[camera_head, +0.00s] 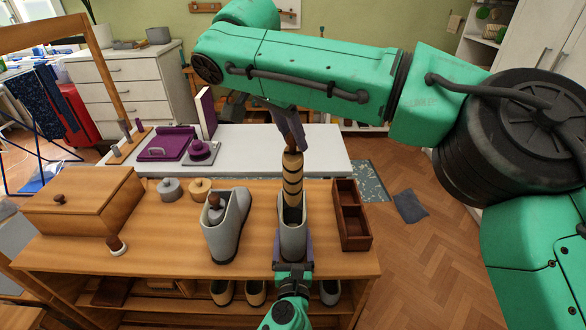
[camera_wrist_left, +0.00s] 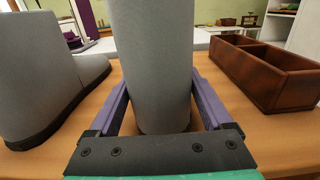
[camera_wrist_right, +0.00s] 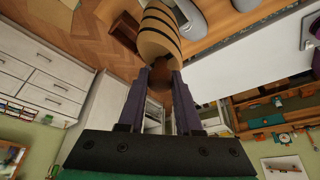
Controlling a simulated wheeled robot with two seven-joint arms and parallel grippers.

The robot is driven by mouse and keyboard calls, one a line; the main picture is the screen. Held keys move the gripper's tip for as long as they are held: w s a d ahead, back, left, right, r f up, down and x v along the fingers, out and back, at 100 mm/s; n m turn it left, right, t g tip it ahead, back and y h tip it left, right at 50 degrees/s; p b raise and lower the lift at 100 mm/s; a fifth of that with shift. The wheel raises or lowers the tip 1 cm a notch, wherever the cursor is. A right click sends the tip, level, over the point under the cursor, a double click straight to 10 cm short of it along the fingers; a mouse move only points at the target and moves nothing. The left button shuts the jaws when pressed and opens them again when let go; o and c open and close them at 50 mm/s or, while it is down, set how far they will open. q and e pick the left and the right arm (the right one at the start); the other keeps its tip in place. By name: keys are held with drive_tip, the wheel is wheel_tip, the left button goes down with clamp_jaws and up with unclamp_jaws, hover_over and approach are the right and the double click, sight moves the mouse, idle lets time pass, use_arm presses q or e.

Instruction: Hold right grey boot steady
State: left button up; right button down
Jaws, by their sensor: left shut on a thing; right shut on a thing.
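The right grey boot (camera_head: 293,238) stands upright on the wooden bench. My left gripper (camera_head: 293,264) is shut on its shaft from the near side; in the left wrist view the purple fingers flank the boot shaft (camera_wrist_left: 150,60). My right gripper (camera_head: 291,125) is above, shut on the brown knob of a banded wooden boot tree (camera_head: 292,172). The tree hangs upright with its lower end at the boot's opening; how deep it sits is hidden. The tree also shows in the right wrist view (camera_wrist_right: 158,35).
The left grey boot (camera_head: 226,235) stands alongside with a wooden knob in its opening. A dark wooden divided tray (camera_head: 355,238) is close on the right. A wooden box (camera_head: 85,205), round tins (camera_head: 169,188) and a small brush (camera_head: 116,246) lie left. Front bench space is clear.

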drive_tip(key=shift+r, duration=0.95)
use_arm(q)
drive_tip(key=o, duration=1.2)
drive_tip(key=shift+c, duration=0.2)
